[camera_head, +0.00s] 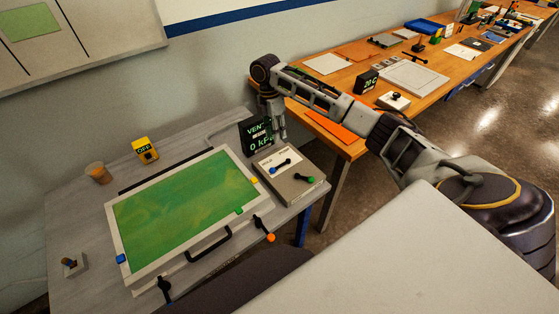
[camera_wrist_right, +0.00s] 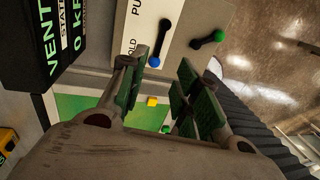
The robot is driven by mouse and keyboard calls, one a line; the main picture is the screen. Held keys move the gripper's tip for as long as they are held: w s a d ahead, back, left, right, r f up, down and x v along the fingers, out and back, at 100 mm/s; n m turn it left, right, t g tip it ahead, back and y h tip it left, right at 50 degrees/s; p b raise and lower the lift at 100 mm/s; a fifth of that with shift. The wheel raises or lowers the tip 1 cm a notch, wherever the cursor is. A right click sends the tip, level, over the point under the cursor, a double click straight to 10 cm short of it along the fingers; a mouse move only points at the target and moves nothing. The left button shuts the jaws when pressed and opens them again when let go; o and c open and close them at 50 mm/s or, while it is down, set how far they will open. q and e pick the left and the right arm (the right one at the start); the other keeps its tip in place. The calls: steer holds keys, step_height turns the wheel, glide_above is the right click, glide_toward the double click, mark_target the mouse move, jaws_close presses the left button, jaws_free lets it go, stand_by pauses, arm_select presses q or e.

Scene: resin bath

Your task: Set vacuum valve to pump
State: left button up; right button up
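The vacuum valve box (camera_head: 275,181) is a light box at the right corner of the grey bench, with a white label plate on top. A black lever with a blue end (camera_head: 280,163) lies on the plate, and it also shows in the right wrist view (camera_wrist_right: 160,42). In that view "HOLD" and part of "PU" are readable beside it. A second black lever with a green end (camera_head: 304,177) is at the box's right (camera_wrist_right: 207,40). My right gripper (camera_head: 279,134) is open and empty above the box's back side, its fingers (camera_wrist_right: 165,95) apart. My left gripper is not in view.
A black display (camera_head: 257,135) reading VENT and 0 kPa stands behind the box. A green-windowed frame (camera_head: 180,208) with a black handle fills the bench. A yellow OFF box (camera_head: 145,150) stands behind it. An orange table (camera_head: 345,140) with several items is at the right.

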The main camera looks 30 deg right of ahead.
mark_target(281, 165)
steer(key=shift+s+d+f+p, duration=0.1)
steer(key=shift+s+f, duration=0.35)
steer(key=shift+f, duration=1.85)
steer(key=shift+s+a+f+p, duration=0.15)
steer(key=shift+s+f, duration=0.3)
steer(key=shift+f, duration=1.8)
steer(key=shift+s+d+f+p, duration=0.15)
steer(key=shift+s+f, duration=0.3)
steer(key=shift+f, duration=1.85)
jaws_close()
